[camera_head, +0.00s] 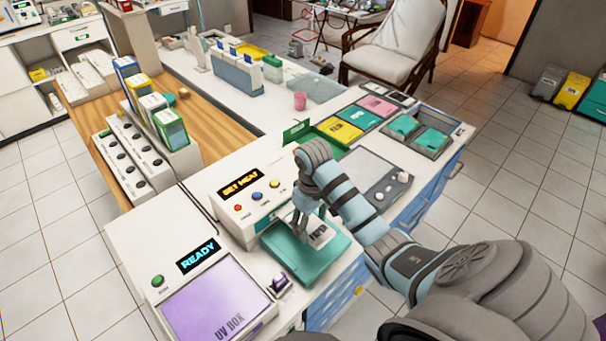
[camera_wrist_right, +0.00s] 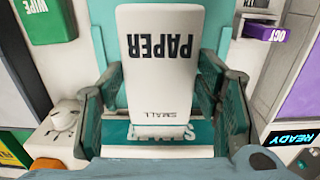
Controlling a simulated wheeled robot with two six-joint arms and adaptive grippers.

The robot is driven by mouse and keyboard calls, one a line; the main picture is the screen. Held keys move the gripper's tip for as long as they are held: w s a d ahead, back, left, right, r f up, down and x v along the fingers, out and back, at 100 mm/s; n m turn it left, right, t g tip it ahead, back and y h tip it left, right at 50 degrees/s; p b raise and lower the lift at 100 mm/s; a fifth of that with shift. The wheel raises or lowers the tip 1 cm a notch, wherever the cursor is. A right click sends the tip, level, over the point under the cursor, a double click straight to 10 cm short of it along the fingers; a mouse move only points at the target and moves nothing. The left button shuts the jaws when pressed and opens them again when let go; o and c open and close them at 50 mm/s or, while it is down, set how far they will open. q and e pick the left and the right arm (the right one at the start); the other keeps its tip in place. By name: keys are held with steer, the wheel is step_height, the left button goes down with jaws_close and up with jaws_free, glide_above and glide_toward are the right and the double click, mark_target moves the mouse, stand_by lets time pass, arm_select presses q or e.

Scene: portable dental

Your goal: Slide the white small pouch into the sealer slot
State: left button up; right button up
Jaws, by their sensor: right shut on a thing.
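The white small pouch, marked PAPER and SMALL (camera_wrist_right: 158,75), lies between the two fingers of my right gripper in the right wrist view. In the head view, the white pouch (camera_head: 321,237) shows just above or on a teal tray (camera_head: 283,258); I cannot tell if it touches. My right gripper (camera_head: 302,225) is shut on it and points down. My left gripper is not in view.
A UV box (camera_head: 218,298) with a READY panel stands at the front left, a small purple block (camera_head: 279,281) beside it. A grey panel with knobs (camera_head: 371,177) lies right of the gripper. Coloured trays and a pink cup (camera_head: 300,101) stand farther back.

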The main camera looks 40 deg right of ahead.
steer(key=shift+s+f, duration=0.15)
steer(key=shift+s, duration=0.1)
steer(key=shift+s+f, duration=0.8)
steer(key=shift+f, duration=0.1)
steer(key=f, duration=0.1)
steer(key=w+f, duration=0.1)
steer(key=f, duration=0.1)
steer(key=shift+w+f, duration=0.2)
steer(key=shift+f, duration=0.25)
steer(key=shift+w+b, duration=0.4)
steer(key=shift+w, duration=0.05)
steer(key=shift+w+a+b, duration=0.2)
steer(key=shift+w+b, duration=0.5)
steer(key=shift+w, duration=0.25)
steer(key=shift+w+r, duration=0.1)
steer(key=shift+w, duration=0.5)
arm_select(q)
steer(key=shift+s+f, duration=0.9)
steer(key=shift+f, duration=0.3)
arm_select(e)
steer(key=shift+s+r, duration=0.1)
